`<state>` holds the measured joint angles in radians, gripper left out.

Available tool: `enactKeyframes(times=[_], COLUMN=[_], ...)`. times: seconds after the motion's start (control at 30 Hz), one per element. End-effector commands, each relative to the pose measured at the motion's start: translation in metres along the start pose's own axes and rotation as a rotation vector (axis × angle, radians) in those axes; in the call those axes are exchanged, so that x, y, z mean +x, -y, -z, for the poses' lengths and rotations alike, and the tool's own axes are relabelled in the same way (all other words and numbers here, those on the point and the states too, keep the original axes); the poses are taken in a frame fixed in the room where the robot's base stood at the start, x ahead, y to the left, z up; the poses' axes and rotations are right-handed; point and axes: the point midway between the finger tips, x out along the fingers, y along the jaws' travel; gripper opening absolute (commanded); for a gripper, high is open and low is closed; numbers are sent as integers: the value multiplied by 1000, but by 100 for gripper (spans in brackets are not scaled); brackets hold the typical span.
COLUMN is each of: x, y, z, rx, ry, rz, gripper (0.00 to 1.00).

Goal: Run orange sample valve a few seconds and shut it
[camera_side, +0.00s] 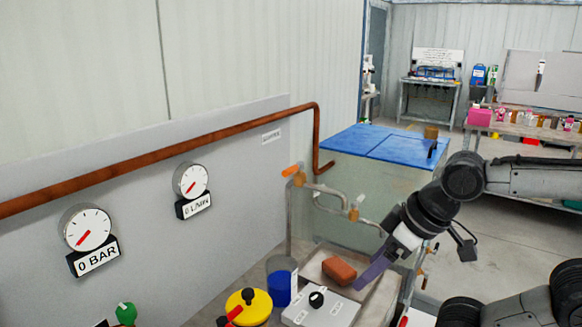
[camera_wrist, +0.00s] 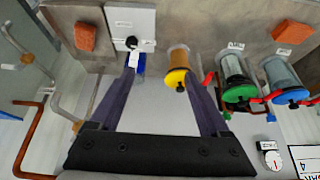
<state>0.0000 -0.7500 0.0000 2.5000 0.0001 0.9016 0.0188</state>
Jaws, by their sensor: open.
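The orange-handled valve (camera_side: 292,170) sits at the top of a bent grey pipe (camera_side: 327,190), in front of the grey panel and below the copper pipe. In the wrist view a small orange piece (camera_wrist: 77,126) shows on a bent pipe at left; it looks like the same handle. My gripper (camera_side: 372,275) is low at the right in the side view, apart from the valve, beside an orange-brown block. In the wrist view my gripper (camera_wrist: 163,72) has its two purple fingers spread with nothing held between them.
Gauges read 0 BAR (camera_side: 88,228) and 0 L/MIN (camera_side: 191,181). A blue-lidded tank (camera_side: 375,142) stands behind.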

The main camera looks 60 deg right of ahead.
Motion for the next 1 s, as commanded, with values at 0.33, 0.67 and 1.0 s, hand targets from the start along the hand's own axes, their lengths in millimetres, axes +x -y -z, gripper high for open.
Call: enactKeyframes(times=[0.33,0.67,1.0], x=[-57,-130,-154], y=[3,-9,-51], z=[36,144,254], rx=[356,782,1183], ry=[51,96,141], rz=[3,-32,-101], gripper=[53,53,53])
